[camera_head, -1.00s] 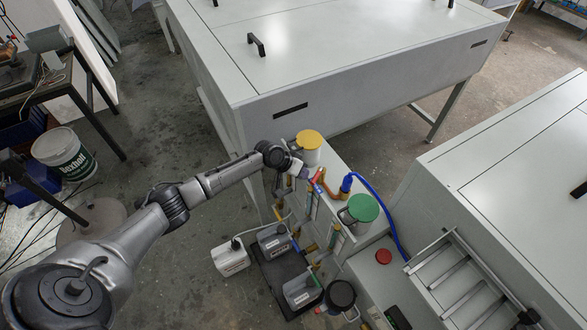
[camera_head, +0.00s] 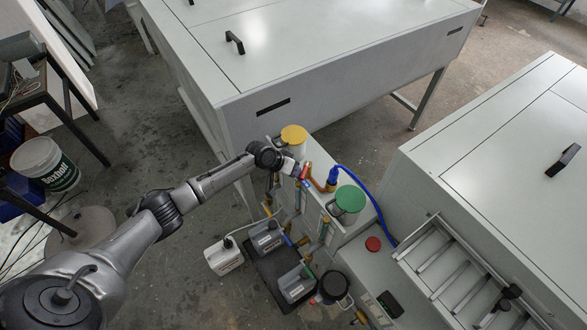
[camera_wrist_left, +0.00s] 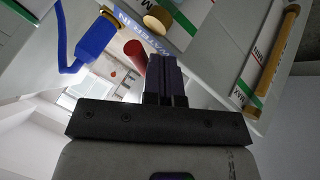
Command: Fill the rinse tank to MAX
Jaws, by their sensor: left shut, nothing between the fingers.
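My left gripper (camera_head: 301,175) reaches from the left over the plumbing end of the processor, beside a red-handled valve (camera_head: 305,170) on a copper-coloured pipe. In the left wrist view its dark fingers (camera_wrist_left: 165,78) are shut and empty, close to a red cylinder (camera_wrist_left: 136,53) and a blue label. I cannot tell whether they touch either. A blue hose fitting (camera_head: 333,176) joins the pipe, and the fitting also shows in the left wrist view (camera_wrist_left: 97,40). A level gauge with a MAX mark (camera_wrist_left: 243,95) is at right there; its level is unclear. My right gripper is out of view.
Yellow (camera_head: 293,134) and green (camera_head: 350,198) caps stand near the valve. Several grey and white canisters (camera_head: 224,258) stand on or beside a dark floor tray (camera_head: 262,283). Large grey cabinets (camera_head: 330,75) flank the plumbing. A red button (camera_head: 373,243) is at lower right.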

